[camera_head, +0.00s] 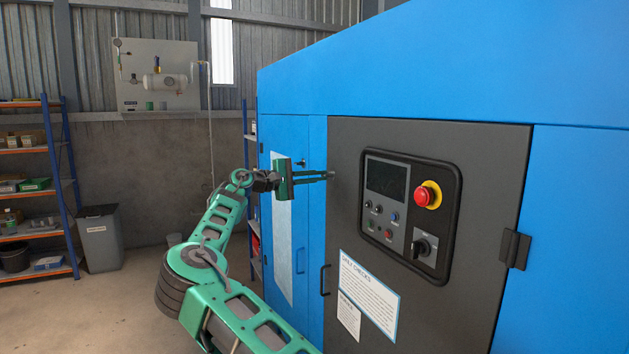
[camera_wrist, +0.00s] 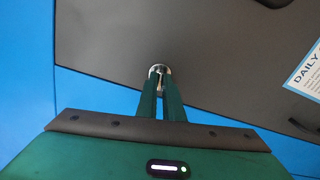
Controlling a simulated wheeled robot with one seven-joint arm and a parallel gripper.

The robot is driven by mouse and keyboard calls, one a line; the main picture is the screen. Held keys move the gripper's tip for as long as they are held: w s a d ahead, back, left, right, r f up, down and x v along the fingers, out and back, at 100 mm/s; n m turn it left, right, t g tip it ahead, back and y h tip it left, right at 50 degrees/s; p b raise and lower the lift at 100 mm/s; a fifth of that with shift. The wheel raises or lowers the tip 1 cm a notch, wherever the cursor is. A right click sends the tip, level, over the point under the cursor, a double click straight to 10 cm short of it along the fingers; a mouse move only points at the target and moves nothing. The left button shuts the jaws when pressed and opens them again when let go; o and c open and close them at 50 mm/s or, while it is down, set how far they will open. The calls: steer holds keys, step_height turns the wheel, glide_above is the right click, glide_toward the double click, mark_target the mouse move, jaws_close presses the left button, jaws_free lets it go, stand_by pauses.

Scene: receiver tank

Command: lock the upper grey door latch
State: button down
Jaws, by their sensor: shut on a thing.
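The grey door (camera_head: 345,230) of the blue cabinet is flush in its frame, with a dark handle (camera_head: 324,280) low on its left edge. The upper latch (camera_wrist: 158,70) is a small round metal piece near the door's edge in the wrist view. My gripper (camera_head: 331,175) reaches it from the left in the head view, and its fingertips hide most of the latch there. In the wrist view my two green fingers (camera_wrist: 161,92) are close together on the latch's raised middle part. I cannot tell exactly which way the latch is turned.
A control panel (camera_head: 405,212) with a red emergency button (camera_head: 428,195) sits on the door, right of my gripper. A white notice (camera_head: 369,298) is below it. A hinge (camera_head: 514,249) is at the door's right edge. Shelves (camera_head: 40,190) and a grey bin (camera_head: 100,238) stand far left.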

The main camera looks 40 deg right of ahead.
steer(key=shift+w+a+m, duration=0.1)
steer(key=shift+m, duration=0.9)
steer(key=shift+f, duration=0.1)
steer(key=c, duration=1.9)
jaws_free()
steer(key=shift+f, duration=0.1)
steer(key=w+a, duration=0.1)
steer(key=a, duration=0.9)
steer(key=shift+w+a, duration=0.3)
steer(key=shift+w, duration=0.1)
